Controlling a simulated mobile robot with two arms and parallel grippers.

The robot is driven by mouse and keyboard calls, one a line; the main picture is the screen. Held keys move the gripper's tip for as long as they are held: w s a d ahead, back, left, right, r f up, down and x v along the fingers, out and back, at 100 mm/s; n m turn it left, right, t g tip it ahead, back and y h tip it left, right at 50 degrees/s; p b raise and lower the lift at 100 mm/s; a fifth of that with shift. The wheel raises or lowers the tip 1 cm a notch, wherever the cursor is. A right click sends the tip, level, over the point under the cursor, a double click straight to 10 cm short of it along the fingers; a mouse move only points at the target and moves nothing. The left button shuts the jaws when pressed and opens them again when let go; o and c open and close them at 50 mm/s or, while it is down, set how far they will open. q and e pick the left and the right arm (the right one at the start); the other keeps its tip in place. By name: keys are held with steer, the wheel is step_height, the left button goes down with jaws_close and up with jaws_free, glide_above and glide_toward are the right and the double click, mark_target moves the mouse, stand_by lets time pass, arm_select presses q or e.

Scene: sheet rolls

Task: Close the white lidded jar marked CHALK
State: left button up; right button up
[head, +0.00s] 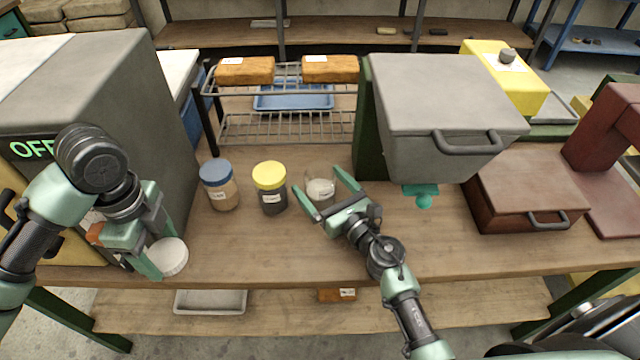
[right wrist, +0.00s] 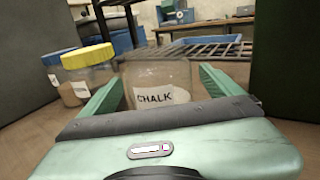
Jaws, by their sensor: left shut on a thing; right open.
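The CHALK jar (head: 321,188) stands on the workbench with its top open and white stuff inside. It also shows in the right wrist view (right wrist: 158,82), label facing me. My right gripper (head: 319,184) is open, one finger on either side of the jar; I cannot tell whether they touch it. My left gripper (head: 151,258) is shut on a round white lid (head: 172,258), held near the bench's front left, well left of the jar and apart from it.
A yellow-lidded jar (head: 270,187) and a blue-lidded jar (head: 219,185) stand left of the CHALK jar. A wire rack (head: 285,128) is behind. A grey box with a handle (head: 440,110) stands right, and a grey machine (head: 90,90) left.

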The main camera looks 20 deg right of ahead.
steer(key=shift+w+a, duration=0.1)
steer(key=shift+w, duration=0.15)
